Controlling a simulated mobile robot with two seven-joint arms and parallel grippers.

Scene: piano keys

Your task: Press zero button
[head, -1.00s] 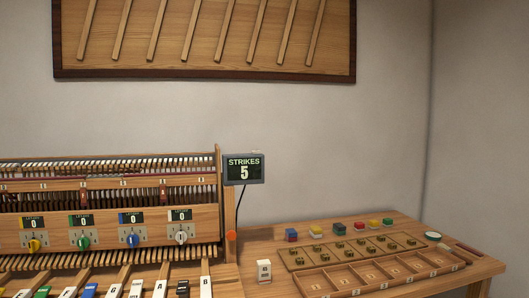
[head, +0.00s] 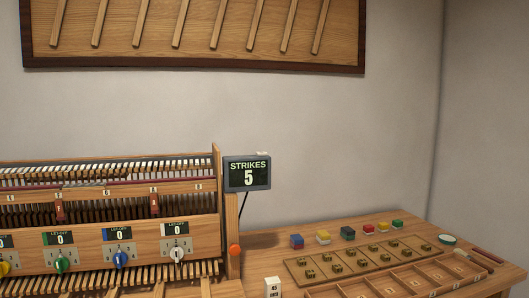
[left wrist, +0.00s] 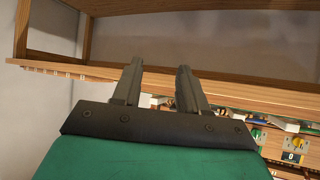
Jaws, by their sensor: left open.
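An orange round button (head: 235,250) sits on the wooden post at the right end of the piano action, below the display. No label on it can be read, so I cannot tell if it is the zero button. The display (head: 248,174) above it reads "STRIKES 5". My left gripper (left wrist: 158,68) shows in the left wrist view, open and empty, its two dark fingers apart in front of a wooden frame. Neither gripper shows in the head view, and the gap between my left gripper and the button cannot be judged.
The piano action (head: 110,210) carries a row of let-off panels reading 0, with coloured knobs, including a white knob (head: 177,254). The side table (head: 260,241) at right holds coloured blocks, a hardware board (head: 295,270), a compartment tray and a small white block (head: 273,288).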

